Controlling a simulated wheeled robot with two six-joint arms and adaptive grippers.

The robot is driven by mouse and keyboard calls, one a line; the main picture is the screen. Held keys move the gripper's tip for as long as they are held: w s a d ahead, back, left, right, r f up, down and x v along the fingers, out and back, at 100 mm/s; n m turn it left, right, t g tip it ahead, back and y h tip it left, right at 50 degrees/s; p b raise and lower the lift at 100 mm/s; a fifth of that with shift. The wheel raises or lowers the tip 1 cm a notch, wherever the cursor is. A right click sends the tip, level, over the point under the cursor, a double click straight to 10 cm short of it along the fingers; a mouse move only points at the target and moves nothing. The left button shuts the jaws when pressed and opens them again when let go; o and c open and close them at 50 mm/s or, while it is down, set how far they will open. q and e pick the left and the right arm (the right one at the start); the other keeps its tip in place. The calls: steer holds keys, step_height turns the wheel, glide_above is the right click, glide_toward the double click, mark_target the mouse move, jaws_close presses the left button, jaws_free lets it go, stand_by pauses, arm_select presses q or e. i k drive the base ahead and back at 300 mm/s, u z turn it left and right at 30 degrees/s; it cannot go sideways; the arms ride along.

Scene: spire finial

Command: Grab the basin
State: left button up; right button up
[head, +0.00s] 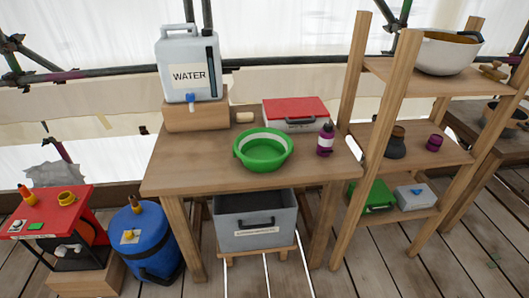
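A round green basin (262,163) with a white band inside its rim sits upright on the wooden table, below and right of the water container. It has small side lugs and looks empty. A larger white bowl (446,58) with a dark rim stands on the top shelf at the right; its inside is only partly visible. Neither of my grippers is in view, and nothing touches the green basin.
The wooden table (190,160) is bare left of the basin. Behind it are a water container (187,60) on a wooden block and a red-lidded box (297,112); a purple bottle (325,139) stands right. A shelf post (376,150) rises beside the table.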

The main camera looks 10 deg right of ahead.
mark_target(260, 150)
steer(key=z, duration=1.9)
steer(key=i, duration=2.45)
steer(key=u, duration=1.9)
